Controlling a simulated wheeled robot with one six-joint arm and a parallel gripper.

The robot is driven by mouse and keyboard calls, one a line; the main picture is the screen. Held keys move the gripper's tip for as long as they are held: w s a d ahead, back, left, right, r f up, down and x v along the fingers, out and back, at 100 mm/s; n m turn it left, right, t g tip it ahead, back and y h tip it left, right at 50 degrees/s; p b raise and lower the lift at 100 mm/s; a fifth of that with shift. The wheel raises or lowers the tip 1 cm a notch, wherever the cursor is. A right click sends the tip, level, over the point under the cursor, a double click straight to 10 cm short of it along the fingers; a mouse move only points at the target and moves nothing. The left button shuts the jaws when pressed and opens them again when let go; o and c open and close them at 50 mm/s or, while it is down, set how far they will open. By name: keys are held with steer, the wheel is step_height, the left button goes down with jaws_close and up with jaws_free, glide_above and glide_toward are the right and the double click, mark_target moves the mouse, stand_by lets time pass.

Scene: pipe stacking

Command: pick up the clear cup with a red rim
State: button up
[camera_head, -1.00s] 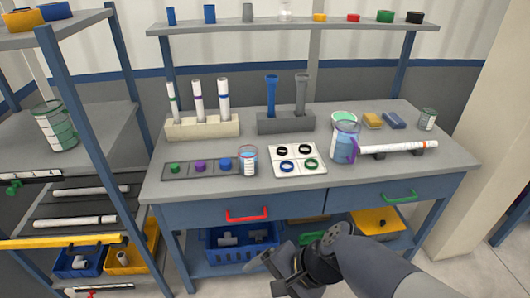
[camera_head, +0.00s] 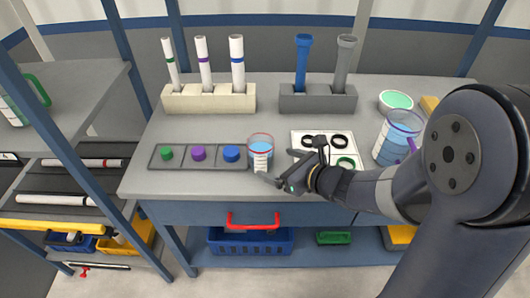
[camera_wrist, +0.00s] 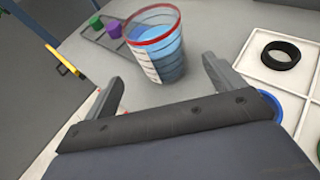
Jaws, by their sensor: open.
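The clear cup with a red rim (camera_head: 260,153) stands upright on the workbench, beside the blue cap. It has bluish contents and a white label on its side. In the wrist view the cup (camera_wrist: 158,52) is just beyond the fingertips, tilted in the picture, with its red rim facing up. My gripper (camera_head: 281,164) is open and close to the cup's right front side in the head view. In the wrist view my gripper (camera_wrist: 162,88) has its two fingers spread, with nothing between them, and the cup lies ahead of the gap.
A dark strip (camera_head: 154,163) with green, purple and blue caps lies left of the cup. A larger measuring jug (camera_head: 393,143) stands farther right. Pipe holders stand behind.

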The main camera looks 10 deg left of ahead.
mark_target(261, 155)
steer(key=x, duration=0.8)
steer(key=shift+w+a+r, duration=0.1)
steer(key=shift+w, duration=0.05)
steer(key=shift+c, duration=0.3)
steer(key=c, duration=1.2)
steer(key=shift+r, duration=0.15)
